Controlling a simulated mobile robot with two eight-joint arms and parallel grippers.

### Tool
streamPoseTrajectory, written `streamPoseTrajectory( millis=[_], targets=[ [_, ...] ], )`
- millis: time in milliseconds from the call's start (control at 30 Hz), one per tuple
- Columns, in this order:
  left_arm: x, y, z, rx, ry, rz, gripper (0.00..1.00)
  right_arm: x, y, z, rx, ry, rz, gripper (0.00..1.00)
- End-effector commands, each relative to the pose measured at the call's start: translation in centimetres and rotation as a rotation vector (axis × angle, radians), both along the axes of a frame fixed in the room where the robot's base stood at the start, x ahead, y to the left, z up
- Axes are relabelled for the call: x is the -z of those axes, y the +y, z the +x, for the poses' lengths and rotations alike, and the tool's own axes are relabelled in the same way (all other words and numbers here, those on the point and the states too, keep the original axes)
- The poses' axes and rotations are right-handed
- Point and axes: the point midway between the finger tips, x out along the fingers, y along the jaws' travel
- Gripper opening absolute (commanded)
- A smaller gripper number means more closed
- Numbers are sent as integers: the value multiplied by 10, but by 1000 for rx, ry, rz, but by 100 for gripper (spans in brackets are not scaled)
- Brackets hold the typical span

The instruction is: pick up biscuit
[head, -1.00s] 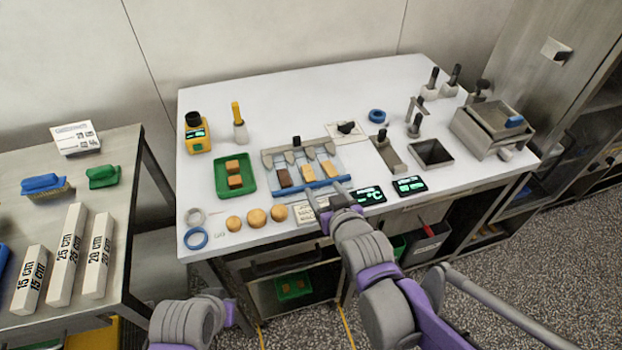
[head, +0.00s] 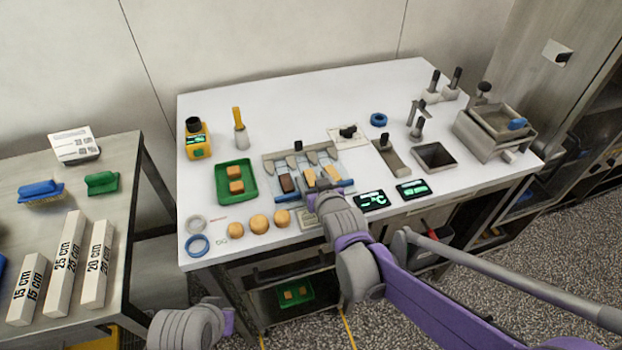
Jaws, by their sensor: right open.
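Three round golden biscuits stand in a row near the table's front edge: a left one (head: 233,225), a middle one (head: 259,224) and a right one (head: 282,219). Two square orange-brown pieces (head: 236,187) lie on a green tray (head: 222,190). On the blue-edged rack (head: 272,170) lie a dark brown piece (head: 287,184) and two tan ones (head: 331,172). My right gripper (head: 313,199) is open, over the rack's front edge, right of the round biscuits. Its wrist hides part of it and the rack. My left gripper is out of view; only its arm shows.
Two black displays (head: 370,200) stand right of my right gripper. A blue ring (head: 197,245) lies at the table's front left corner. A yellow device (head: 197,140), a steel box (head: 490,135) and an open square pan (head: 434,157) are farther back.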

Motion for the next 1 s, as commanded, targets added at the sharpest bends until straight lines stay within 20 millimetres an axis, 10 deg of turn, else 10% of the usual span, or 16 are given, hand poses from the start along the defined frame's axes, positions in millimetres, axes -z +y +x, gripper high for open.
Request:
streamPoseTrajectory(
  millis=[167,500,1000],
  targets=[
    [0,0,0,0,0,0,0,0,0,0,0,0,0,66],
    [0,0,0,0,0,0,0,0,0,0,0,0,0,5],
    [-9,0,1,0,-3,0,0,-39,0,-1,0,-1,-1,3]
  ],
)
